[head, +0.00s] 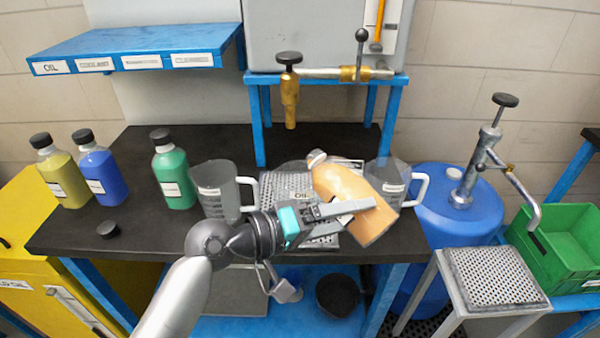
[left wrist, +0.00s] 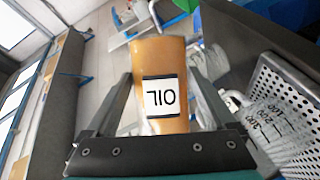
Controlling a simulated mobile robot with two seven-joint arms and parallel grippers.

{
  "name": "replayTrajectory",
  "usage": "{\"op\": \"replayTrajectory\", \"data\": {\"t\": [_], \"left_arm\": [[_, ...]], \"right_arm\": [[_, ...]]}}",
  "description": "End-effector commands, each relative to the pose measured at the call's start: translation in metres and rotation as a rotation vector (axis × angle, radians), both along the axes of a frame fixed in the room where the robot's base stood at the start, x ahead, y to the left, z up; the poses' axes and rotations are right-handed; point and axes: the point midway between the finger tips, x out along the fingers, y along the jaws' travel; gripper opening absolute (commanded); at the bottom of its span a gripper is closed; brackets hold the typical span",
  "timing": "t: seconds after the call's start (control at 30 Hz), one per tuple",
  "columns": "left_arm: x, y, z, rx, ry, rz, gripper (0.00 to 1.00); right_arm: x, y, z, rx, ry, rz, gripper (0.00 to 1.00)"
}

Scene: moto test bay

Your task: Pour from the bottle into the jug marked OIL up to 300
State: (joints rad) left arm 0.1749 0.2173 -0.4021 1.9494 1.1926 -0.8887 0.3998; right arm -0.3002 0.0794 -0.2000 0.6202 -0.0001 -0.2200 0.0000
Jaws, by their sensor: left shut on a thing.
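My left gripper (head: 345,216) is shut on the amber bottle (head: 352,188), which is strongly tilted with its narrow end towards the upper left. The bottle's OIL label shows upside down in the left wrist view (left wrist: 160,97). A clear jug with an OIL label (head: 300,195) stands on the perforated tray, partly hidden behind the gripper and bottle. Its scale marks (left wrist: 264,122) show at the right of the left wrist view. I cannot make out a stream or the level in the jug. My right gripper is not in view.
Clear jugs stand left (head: 215,183) and right (head: 385,180) of the perforated tray (head: 275,186). Yellow (head: 62,178), blue (head: 103,178) and green (head: 173,175) bottles stand at left. A black cap (head: 108,229) lies near the front edge. A brass tap (head: 289,95) hangs above.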

Motion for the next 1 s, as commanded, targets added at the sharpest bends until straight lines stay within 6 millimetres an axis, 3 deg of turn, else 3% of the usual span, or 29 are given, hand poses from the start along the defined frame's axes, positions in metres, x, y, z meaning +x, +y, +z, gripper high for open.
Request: {"op": "replayTrajectory", "data": {"t": [1.0], "left_arm": [[-0.001,-0.001,0.014,-0.069,0.064,0.001,0.0]], "right_arm": [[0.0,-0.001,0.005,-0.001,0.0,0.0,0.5]]}}
